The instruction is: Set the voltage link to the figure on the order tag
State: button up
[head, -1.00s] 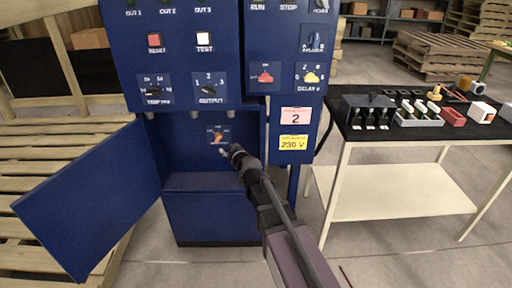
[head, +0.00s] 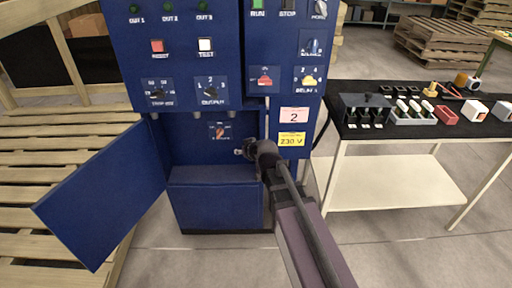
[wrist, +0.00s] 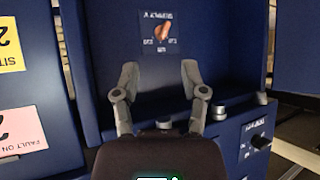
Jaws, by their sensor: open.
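The voltage link (head: 220,132) is a small orange piece on a dark plate inside the blue cabinet's open lower recess. In the wrist view the link (wrist: 162,32) appears upside down and tilted, with small white figures around it that I cannot read surely. My gripper (head: 243,152) is open and empty, in front of the recess, below and right of the plate in the head view. In the wrist view both fingers of my gripper (wrist: 158,68) stand apart, clear of the link. A yellow tag (head: 292,140) on the cabinet reads 230 V.
A pink tag (head: 293,115) reading 2 sits above the yellow one. The cabinet door (head: 100,210) hangs open at left. Knobs and buttons fill the panel above, including the output knob (head: 210,92). A table (head: 385,185) with several parts stands at right.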

jog(key=s+d+r+g+h+p, duration=0.1)
jog(key=s+d+r+g+p, duration=0.1)
jog(key=s+d+p, duration=0.2)
jog(key=shift+s+r+m+g+p, duration=0.15)
jog(key=shift+m+g+p, duration=0.15)
jog(key=shift+m+p, duration=0.15)
jog(key=shift+d, duration=0.15)
jog(key=s+d+f+m+g+h, duration=0.1)
jog(key=s+d+f+m+g, duration=0.1)
jog(key=s+d, duration=0.4)
jog(key=s+d+f+m+g+h, duration=0.1)
jog(key=s+d+g, duration=0.4)
jog(key=s, duration=0.5)
jog(key=shift+d+f+m+h, duration=0.35)
jog(key=shift+d+f+h, duration=0.4)
jog(key=shift+h, duration=0.05)
jog(key=shift+a, duration=0.2)
jog(key=shift+s+a, duration=0.1)
